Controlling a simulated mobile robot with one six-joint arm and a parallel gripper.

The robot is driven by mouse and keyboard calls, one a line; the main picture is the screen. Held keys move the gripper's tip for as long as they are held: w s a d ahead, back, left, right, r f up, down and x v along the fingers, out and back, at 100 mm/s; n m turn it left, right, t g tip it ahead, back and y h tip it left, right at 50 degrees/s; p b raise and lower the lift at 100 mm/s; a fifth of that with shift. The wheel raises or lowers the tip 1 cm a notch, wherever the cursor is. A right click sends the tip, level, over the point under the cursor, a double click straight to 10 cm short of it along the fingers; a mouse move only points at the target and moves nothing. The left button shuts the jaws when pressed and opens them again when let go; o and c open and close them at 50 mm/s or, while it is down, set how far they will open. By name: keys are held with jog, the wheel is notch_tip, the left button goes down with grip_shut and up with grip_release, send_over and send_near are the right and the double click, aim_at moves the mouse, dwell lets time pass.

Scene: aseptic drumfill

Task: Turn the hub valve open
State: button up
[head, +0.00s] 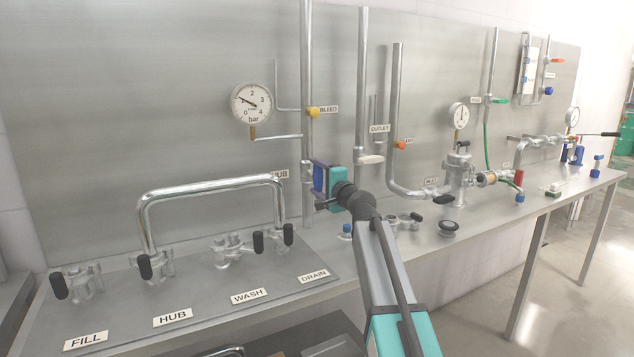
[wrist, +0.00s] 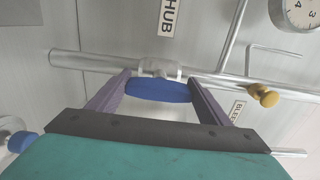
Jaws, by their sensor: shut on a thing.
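The hub valve's blue handle (wrist: 158,91) shows in the wrist view, in front of its silver valve body (wrist: 160,67) on a steel pipe (wrist: 95,61). The handle's long side looks roughly in line with the pipe. My gripper (wrist: 158,84) has its two purple fingers at the two ends of the handle and is shut on it. The HUB label (wrist: 170,14) is beside the valve. In the head view my gripper (head: 318,181) is at the vertical pipe, right of the HUB label (head: 280,174), and hides most of the valve.
A yellow bleed valve (head: 313,112) sits higher on the same pipe, with a pressure gauge (head: 252,104) to its left. The outlet pipe (head: 361,90) stands close to the right of my gripper. A bent steel pipe (head: 210,185) arches over the bench at the left.

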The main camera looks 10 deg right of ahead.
dwell(0.3)
jog(key=o, duration=1)
jog(key=shift+o, duration=0.2)
jog(key=shift+s+d, duration=0.1)
jog(key=shift+s, duration=0.1)
jog(key=v, duration=1.3)
jog(key=shift+s, duration=0.2)
jog(key=shift+d, duration=0.1)
